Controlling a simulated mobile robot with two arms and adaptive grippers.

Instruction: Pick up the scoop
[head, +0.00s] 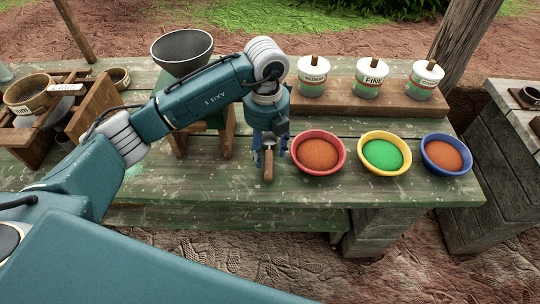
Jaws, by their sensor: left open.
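The scoop (268,172) is on the green wooden table, left of the red bowl, with its wooden handle pointing toward the front edge. My left gripper (270,153) points down right over the scoop, its fingers open. The fingers hide part of the scoop, and I cannot tell whether they touch it. My right gripper is not in view.
A red bowl (318,154) of orange powder stands close right of my gripper, then a yellow bowl (384,154) of green powder and a blue bowl (446,155). Lidded jars (370,78) stand behind on a wooden board. A funnel (181,50) on a stand is behind left.

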